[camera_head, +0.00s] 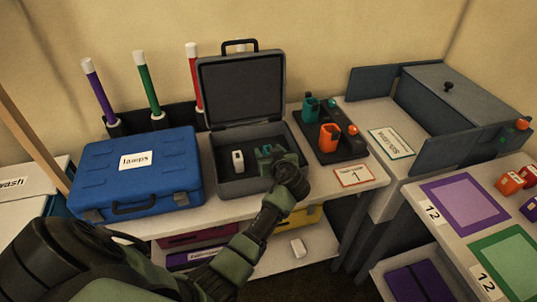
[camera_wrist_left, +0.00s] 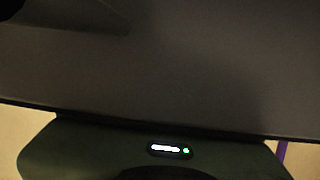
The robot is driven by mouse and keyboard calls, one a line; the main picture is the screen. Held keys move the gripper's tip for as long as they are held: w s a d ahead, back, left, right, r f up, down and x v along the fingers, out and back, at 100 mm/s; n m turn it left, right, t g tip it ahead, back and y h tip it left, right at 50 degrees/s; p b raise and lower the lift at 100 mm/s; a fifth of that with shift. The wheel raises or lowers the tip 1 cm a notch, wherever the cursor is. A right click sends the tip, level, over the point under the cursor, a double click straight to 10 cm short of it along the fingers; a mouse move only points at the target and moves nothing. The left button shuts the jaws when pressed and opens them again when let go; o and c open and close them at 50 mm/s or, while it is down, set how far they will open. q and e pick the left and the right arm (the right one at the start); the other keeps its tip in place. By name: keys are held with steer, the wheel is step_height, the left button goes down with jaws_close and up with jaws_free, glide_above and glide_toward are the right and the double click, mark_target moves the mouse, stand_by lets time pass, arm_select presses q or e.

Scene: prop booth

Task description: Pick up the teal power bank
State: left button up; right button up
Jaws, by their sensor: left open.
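The grey case (camera_head: 232,183) stands open on the table with its lid up. My left gripper (camera_head: 268,156) is open and reaches into the right part of the case. A small green-teal patch shows at its fingers; I cannot tell whether it is the power bank or part of the gripper. No teal power bank stands out clearly elsewhere in the case. A white block (camera_head: 238,161) stands in the case to the left of the gripper. The left wrist view shows a dark grey surface (camera_wrist_left: 160,65) close up, with no power bank to be seen. My right gripper is out of view.
A closed blue case (camera_head: 165,185) stands left of the grey case. A black rack (camera_head: 343,151) with a teal holder (camera_head: 310,109) and an orange holder (camera_head: 329,137) stands to the right. Colored sticks (camera_head: 148,84) stand behind.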

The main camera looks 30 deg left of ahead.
arm_select(q)
steer(key=shift+c, duration=0.3)
steer(key=shift+r, duration=0.1)
jaws_close()
